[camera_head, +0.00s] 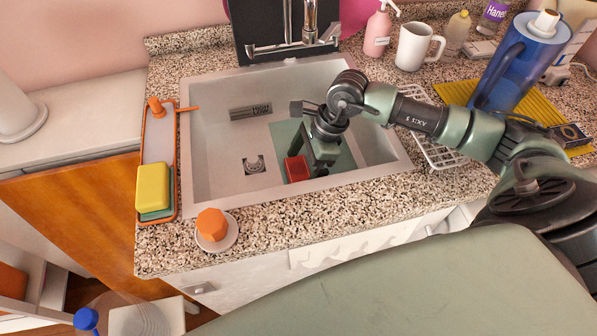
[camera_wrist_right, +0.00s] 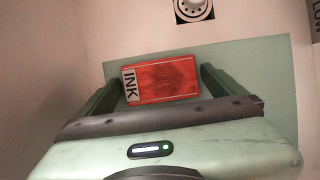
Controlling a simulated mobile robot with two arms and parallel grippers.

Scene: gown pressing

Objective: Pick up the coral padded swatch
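The coral padded swatch appears to be the small red-orange block marked "INK" (camera_head: 297,169), lying in the sink on a green mat (camera_head: 345,160). It also shows in the right wrist view (camera_wrist_right: 162,78), in line with the gap between the fingers. My right gripper (camera_head: 313,166) reaches down into the sink right at the block. Its two fingers (camera_wrist_right: 160,85) are spread, one on each side of the block. I cannot tell whether they touch it. The gripper body hides part of the mat. My left gripper is not in view.
The sink's walls (camera_head: 205,140) surround the right gripper, with a faucet (camera_head: 290,40) behind. A yellow sponge (camera_head: 153,187) sits in a tray at left. An orange knob-like item (camera_head: 211,224) stands on the front rim. A white mug (camera_head: 415,46) and blue pitcher (camera_head: 510,65) stand back right.

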